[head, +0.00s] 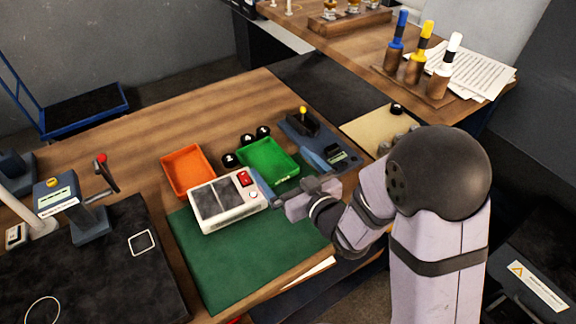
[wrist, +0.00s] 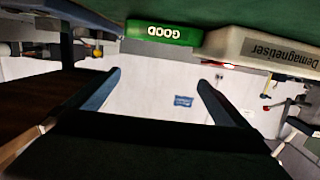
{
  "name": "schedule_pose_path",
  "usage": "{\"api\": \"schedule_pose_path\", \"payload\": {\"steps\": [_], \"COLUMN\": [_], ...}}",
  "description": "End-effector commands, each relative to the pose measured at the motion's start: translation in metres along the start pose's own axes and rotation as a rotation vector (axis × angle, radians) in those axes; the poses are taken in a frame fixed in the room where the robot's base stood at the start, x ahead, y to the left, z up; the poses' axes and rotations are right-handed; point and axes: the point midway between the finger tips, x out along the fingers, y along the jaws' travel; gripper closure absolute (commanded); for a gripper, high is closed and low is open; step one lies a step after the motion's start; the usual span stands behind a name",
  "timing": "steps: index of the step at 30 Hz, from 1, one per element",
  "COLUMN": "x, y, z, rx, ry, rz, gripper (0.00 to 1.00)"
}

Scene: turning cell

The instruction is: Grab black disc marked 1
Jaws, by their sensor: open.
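The marks are too small for me to tell surely which is 1. Another black disc (head: 397,109) sits on the beige board at the right, its mark unreadable. My gripper (head: 272,194) is low at the right end of the white demagnetiser (head: 228,214), apart from the discs. In the wrist view its two fingers (wrist: 160,82) are spread, with nothing between them. No disc is clear there.
An orange tray (head: 187,171) and a green tray (head: 296,168) flank the space behind the demagnetiser. The green tray's GOOD label (wrist: 163,32) appears upside down in the wrist view. A blue-grey device with a yellow knob (head: 303,111) stands right of the discs. The green mat's front (head: 240,265) is clear.

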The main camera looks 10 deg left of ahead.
Motion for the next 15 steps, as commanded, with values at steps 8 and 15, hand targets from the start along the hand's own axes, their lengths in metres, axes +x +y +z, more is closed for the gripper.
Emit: {"api": "schedule_pose_path", "payload": {"steps": [8,15], "x": [-0.015,-0.019], "y": [0.0,0.0], "z": [-0.003,-0.002], "rx": [0.001,0.001], "ry": [-0.002,0.002], "rz": [0.001,0.002], "gripper": [0.0,0.0]}}
